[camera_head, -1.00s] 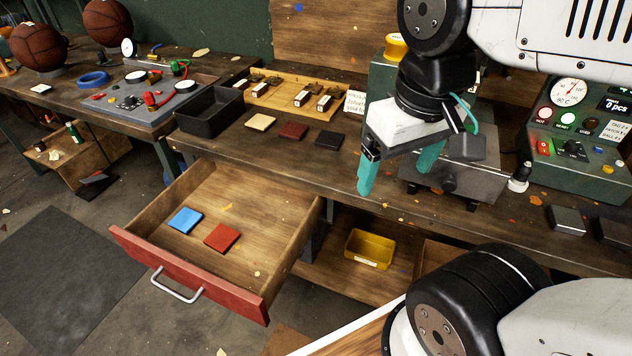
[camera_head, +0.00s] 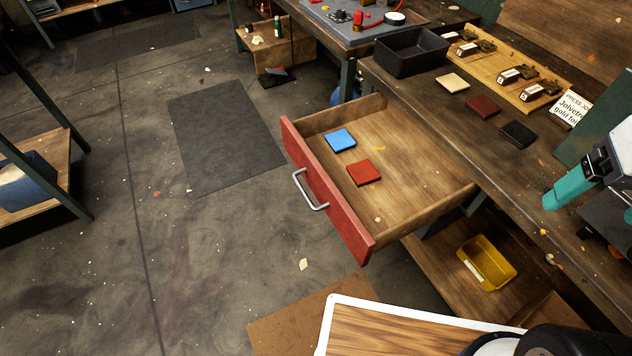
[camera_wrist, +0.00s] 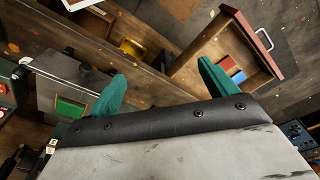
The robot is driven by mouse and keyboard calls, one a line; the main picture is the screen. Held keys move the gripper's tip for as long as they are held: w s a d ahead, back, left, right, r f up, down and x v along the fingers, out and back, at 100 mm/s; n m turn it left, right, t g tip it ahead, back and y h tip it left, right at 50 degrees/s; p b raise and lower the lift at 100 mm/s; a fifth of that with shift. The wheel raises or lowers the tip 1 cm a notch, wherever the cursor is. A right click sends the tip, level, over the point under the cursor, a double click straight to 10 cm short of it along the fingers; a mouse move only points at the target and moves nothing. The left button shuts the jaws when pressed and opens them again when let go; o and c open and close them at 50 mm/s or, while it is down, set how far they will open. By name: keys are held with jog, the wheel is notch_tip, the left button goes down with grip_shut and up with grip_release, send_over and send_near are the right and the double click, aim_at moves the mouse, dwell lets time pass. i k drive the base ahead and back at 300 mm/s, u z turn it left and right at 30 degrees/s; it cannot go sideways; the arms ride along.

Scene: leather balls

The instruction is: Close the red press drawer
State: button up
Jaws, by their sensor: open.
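The red press drawer (camera_head: 325,190) is pulled well out from the bench, with a grey bar handle (camera_head: 310,190) on its red front. A blue square (camera_head: 341,140) and a red square (camera_head: 364,172) lie inside it. In the wrist view the drawer's red front (camera_wrist: 252,40) shows at the upper right. My gripper shows in the wrist view with two green fingers (camera_wrist: 160,88) spread apart and nothing between them. In the head view a green finger (camera_head: 570,188) shows at the right edge, over the bench, to the right of the drawer and apart from it.
A black tray (camera_head: 412,50) and several leather squares lie on the bench top. A yellow bin (camera_head: 487,262) sits on the shelf below. The floor (camera_head: 230,250) in front of the drawer is open, with a dark mat (camera_head: 225,135) on it.

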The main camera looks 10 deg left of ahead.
aim_at(419, 183)
jog(key=z, duration=0.1)
jog(key=k, duration=1.05)
jog(key=u, duration=0.85)
jog(key=i, duration=1.05)
jog(key=z, duration=0.55)
